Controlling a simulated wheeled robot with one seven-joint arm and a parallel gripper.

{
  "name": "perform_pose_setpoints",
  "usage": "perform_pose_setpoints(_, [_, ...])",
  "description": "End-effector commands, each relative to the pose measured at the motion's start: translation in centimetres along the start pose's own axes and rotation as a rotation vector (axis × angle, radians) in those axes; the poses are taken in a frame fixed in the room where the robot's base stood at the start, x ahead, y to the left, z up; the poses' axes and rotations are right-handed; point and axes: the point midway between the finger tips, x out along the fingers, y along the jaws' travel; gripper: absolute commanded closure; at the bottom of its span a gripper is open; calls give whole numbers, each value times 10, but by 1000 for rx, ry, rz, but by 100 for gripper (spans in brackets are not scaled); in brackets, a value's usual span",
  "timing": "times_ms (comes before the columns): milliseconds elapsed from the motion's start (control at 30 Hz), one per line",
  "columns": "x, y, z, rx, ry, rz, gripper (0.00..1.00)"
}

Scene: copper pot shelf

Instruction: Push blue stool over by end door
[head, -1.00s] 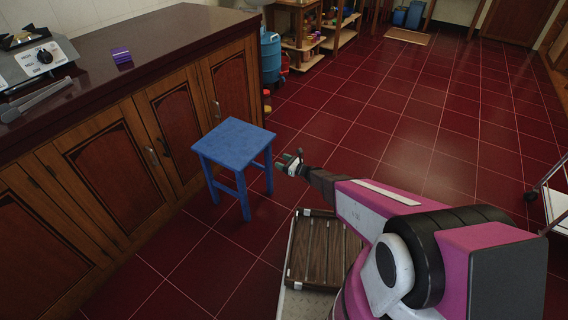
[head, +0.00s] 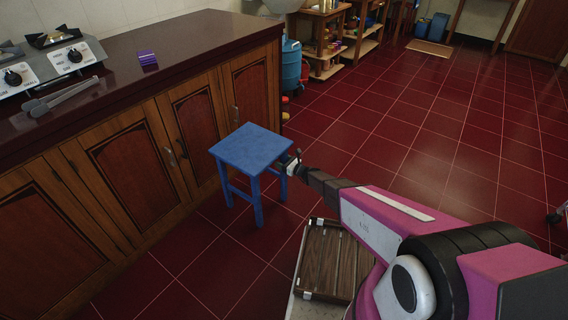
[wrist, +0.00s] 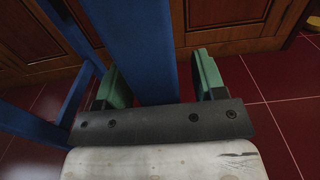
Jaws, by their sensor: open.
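The blue stool (head: 250,147) stands upright on the red tiled floor, close to the wooden cabinets. My gripper (head: 290,162) is at the stool's right side, just under the seat edge. In the wrist view, my open gripper (wrist: 160,82) has its green fingers on either side of a blue stool leg (wrist: 135,45). I cannot tell whether either finger touches the leg. The end door (head: 535,28) is brown and stands at the far upper right of the head view.
The wooden cabinets (head: 125,160) and dark counter run along the left. A blue container (head: 291,65) and wooden shelves (head: 325,42) stand beyond them. A mat (head: 430,47) lies at the far end. The tiled floor to the right (head: 440,130) is mostly clear.

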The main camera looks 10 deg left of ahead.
Motion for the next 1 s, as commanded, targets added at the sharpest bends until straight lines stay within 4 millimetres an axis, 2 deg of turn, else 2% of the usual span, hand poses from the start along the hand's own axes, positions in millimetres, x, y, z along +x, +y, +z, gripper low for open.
perform_pose_setpoints(100, [0, 0, 0, 0, 0, 0, 36])
perform_pose_setpoints(300, [0, 0, 0, 0, 0, 0, 100])
perform_pose_setpoints(633, [-1, -4, 0, -1, 1, 0, 100])
perform_pose_setpoints(1000, [-2, -29, -1, 0, 1, 3, 100])
